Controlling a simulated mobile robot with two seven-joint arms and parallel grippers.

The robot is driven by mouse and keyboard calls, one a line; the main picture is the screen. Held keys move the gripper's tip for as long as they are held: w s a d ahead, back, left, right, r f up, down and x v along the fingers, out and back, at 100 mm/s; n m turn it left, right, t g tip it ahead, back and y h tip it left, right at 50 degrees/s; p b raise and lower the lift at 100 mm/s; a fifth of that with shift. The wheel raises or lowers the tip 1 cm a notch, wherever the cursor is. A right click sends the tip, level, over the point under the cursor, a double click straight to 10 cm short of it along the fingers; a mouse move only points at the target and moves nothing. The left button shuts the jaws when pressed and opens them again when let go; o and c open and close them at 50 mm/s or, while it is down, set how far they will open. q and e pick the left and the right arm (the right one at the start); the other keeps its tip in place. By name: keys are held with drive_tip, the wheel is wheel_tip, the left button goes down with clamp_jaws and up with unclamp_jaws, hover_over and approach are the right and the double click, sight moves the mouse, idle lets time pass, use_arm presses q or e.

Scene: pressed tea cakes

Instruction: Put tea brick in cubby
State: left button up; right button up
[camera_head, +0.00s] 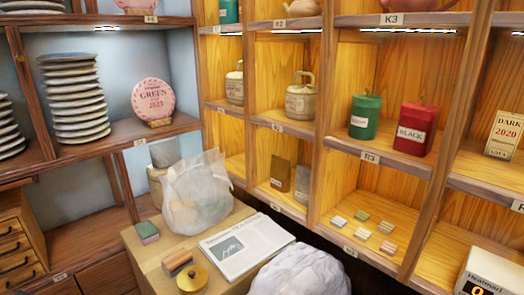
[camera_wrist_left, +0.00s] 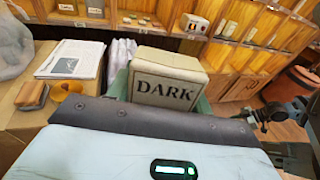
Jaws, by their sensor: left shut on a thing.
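A pale, boxy tea brick (camera_wrist_left: 168,82) marked DARK in black letters fills the middle of the left wrist view. My left gripper (camera_wrist_left: 162,92) is shut on it, with greenish fingers at its two sides. Neither the brick nor my left gripper shows in the head view. The wooden cubby shelf (camera_head: 319,135) stands at the right in the head view, and it also shows at the top of the left wrist view (camera_wrist_left: 232,45). The brick is held in front of the shelf, apart from it. My right gripper cannot be made out.
Cubbies hold a green tin (camera_head: 365,117), a red BLACK tin (camera_head: 415,128), a DARK 2020 box (camera_head: 503,135) and several small samples (camera_head: 362,232). A low table bears a newspaper (camera_head: 238,247) and a translucent bag (camera_head: 197,190). A white cloth bundle (camera_head: 300,273) is nearest.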

use_arm(q)
drive_tip(key=s+a+f+n+t+y, duration=0.2)
drive_tip(key=s+f+n+t+y, duration=0.1)
drive_tip(key=f, duration=0.6)
drive_tip(key=s+a+f+n+t+y, duration=0.2)
drive_tip(key=s+f+n+y, duration=0.3)
drive_tip(key=f, duration=0.4)
drive_tip(key=shift+s+a+t+y, duration=0.15)
drive_tip(key=shift+t+y, duration=0.35)
drive_tip(key=shift+y, duration=0.2)
use_arm(e)
drive_tip(key=shift+a, duration=0.1)
